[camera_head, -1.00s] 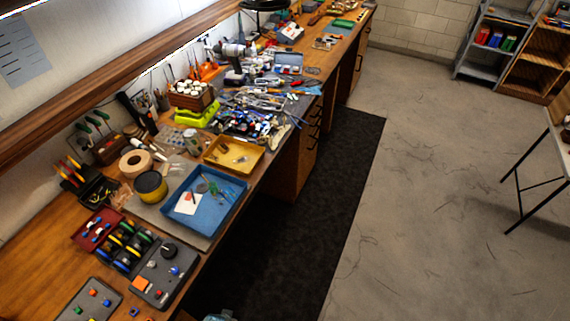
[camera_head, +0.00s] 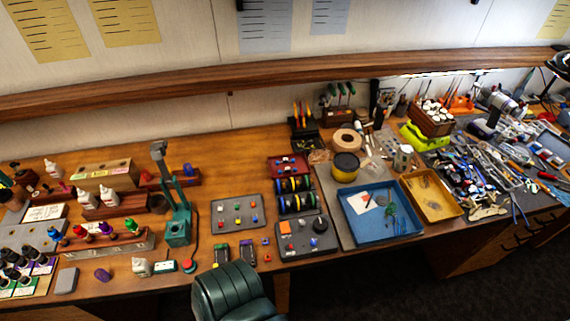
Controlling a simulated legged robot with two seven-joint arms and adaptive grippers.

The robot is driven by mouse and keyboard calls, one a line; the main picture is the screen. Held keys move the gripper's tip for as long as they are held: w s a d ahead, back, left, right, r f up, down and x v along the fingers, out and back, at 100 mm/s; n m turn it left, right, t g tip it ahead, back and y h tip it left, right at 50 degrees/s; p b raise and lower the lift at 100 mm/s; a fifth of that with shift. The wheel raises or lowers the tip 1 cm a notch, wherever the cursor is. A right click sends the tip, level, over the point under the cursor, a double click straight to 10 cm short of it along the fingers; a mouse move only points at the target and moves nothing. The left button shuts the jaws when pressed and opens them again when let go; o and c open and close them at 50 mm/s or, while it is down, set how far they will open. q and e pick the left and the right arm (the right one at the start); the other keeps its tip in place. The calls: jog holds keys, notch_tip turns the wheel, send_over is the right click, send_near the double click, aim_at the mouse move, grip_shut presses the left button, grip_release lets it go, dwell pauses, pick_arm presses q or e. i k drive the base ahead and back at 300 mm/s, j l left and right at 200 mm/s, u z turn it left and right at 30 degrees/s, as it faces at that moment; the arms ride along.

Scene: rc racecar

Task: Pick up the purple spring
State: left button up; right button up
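I cannot make out a purple spring for certain. A small purple object (camera_head: 103,274) lies near the front edge of the workbench (camera_head: 345,258) at the left, too small to identify. Tiny parts lie in the blue tray (camera_head: 352,232) and the yellow tray (camera_head: 447,212), also too small to identify. Neither of my grippers is in view.
A dark green chair (camera_head: 238,292) stands at the bench's front edge. A green press-like tool (camera_head: 177,228) stands left of centre. Bottles and small racks crowd the left; tools and parts crowd the right (camera_head: 490,165). Bare wood shows at the back centre.

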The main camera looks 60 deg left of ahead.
aim_at(103, 275)
jog(key=u, duration=3.9)
